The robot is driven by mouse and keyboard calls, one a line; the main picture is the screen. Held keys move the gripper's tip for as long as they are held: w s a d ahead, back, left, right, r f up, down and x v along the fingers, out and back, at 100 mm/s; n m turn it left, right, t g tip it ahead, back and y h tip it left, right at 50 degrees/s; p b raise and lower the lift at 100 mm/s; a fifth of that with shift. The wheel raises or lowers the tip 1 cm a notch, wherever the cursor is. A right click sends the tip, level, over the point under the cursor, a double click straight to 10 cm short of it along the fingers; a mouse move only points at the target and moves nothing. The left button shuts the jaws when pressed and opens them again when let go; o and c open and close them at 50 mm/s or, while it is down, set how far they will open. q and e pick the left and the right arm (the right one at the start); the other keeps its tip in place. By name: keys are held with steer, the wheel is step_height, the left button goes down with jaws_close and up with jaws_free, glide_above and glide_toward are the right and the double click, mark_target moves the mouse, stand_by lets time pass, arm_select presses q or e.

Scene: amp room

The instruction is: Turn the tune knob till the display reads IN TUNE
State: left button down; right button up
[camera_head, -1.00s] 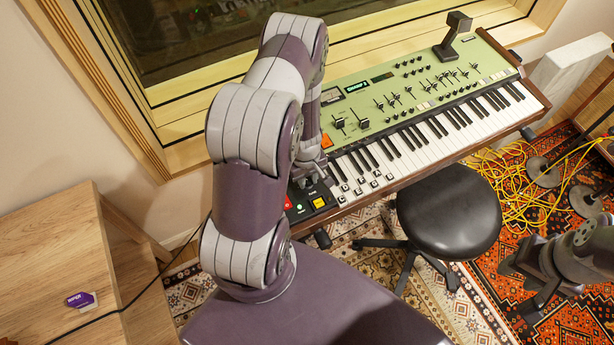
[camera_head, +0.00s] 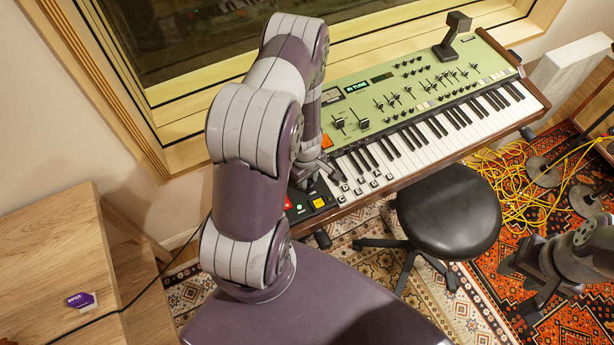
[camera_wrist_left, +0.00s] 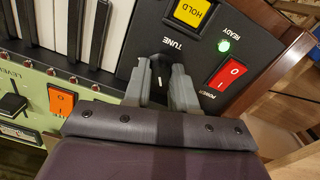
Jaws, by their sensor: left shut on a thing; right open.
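The green synthesizer (camera_head: 380,75) stands below the window. Its small display (camera_head: 357,87) shows green text that reads IN TUNE. The black tune knob (camera_wrist_left: 158,76) with a white pointer line sits on the black end panel, beside the TUNE label. My left gripper (camera_wrist_left: 165,88) is shut on the knob, one grey finger on each side. In the head view my left gripper (camera_head: 318,168) is at the keyboard's left end, and the knob is hidden there. My right gripper (camera_head: 528,282) is open and empty above the rug at the lower right.
A yellow HOLD button (camera_wrist_left: 193,12), a lit green READY light (camera_wrist_left: 224,45) and a red POWER switch (camera_wrist_left: 231,74) surround the knob closely. An orange switch (camera_wrist_left: 62,101) is nearby. A black stool (camera_head: 448,212) stands before the keys. Yellow cable (camera_head: 510,190) lies on the rug.

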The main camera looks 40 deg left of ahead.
arm_select(q)
steer(key=c, duration=1.1)
jaws_free()
steer(key=shift+r, duration=0.1)
steer(key=shift+c, duration=0.2)
steer(key=shift+o, duration=1.1)
step_height(320, 180, up, 13)
steer(key=p, duration=0.6)
steer(key=shift+s, duration=0.2)
steer(key=s+d+r+m, duration=0.2)
steer(key=d+r+m, duration=0.3)
steer(key=r+m, duration=0.2)
steer(key=s+d+r+m+t+b, duration=0.1)
steer(key=s+d+r+m, duration=0.2)
steer(key=d+r+m, duration=0.3)
steer(key=shift+d+r+m, duration=0.2)
steer(key=shift+r+m, duration=1.1)
steer(key=shift+r, duration=1.15)
